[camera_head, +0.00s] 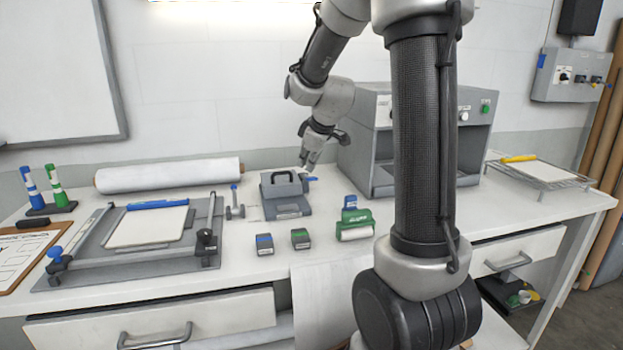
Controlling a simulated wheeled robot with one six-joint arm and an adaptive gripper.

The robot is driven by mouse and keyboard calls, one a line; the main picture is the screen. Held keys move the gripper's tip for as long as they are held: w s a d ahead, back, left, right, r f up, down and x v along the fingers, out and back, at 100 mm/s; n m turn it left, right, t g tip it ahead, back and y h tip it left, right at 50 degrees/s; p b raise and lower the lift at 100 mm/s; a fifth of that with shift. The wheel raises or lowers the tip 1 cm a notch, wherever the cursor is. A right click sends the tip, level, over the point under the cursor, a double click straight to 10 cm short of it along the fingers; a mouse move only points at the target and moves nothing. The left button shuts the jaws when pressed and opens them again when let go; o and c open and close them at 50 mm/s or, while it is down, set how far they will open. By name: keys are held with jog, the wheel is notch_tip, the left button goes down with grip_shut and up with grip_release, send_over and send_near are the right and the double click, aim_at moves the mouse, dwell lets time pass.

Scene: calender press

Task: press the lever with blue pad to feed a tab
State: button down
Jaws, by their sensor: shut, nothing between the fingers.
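A grey device (291,211) with a dark handle on top stands on the middle of the white workbench. A small blue pad (312,179) shows at its right rear side; the lever that bears it is mostly hidden. My gripper (306,168) is just above and beside this pad, pointing down. Its fingers are shut and empty. I cannot tell whether the fingertips touch the pad. No loose tab can be made out.
A grey open-fronted cabinet (367,150) stands close to the right of my gripper. A small blue-topped stand (234,202) is left of the device.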

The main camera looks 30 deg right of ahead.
aim_at(308, 178)
jog(key=shift+f, duration=0.1)
jog(key=shift+s+f, duration=0.1)
jog(key=shift+f, duration=0.2)
jog(key=shift+s+a+f, duration=0.1)
jog(key=shift+s+f, duration=0.1)
jog(key=shift+f, duration=0.45)
jog(key=shift+s+a+f, duration=0.1)
jog(key=shift+s+f, duration=0.05)
jog(key=shift+f, duration=0.5)
dwell(1.5)
dwell(0.5)
jog(key=shift+w+d+r, duration=0.1)
jog(key=shift+w+r, duration=0.15)
jog(key=shift+r, duration=0.65)
jog(key=shift+w+d+r, duration=0.1)
jog(key=shift+w+r, duration=0.1)
jog(key=shift+r, duration=0.65)
jog(key=r, duration=0.2)
jog(key=w+r, duration=0.1)
jog(key=r, duration=0.2)
jog(key=shift+w+d, duration=0.1)
jog(key=shift+d, duration=0.05)
jog(key=shift+f, duration=0.1)
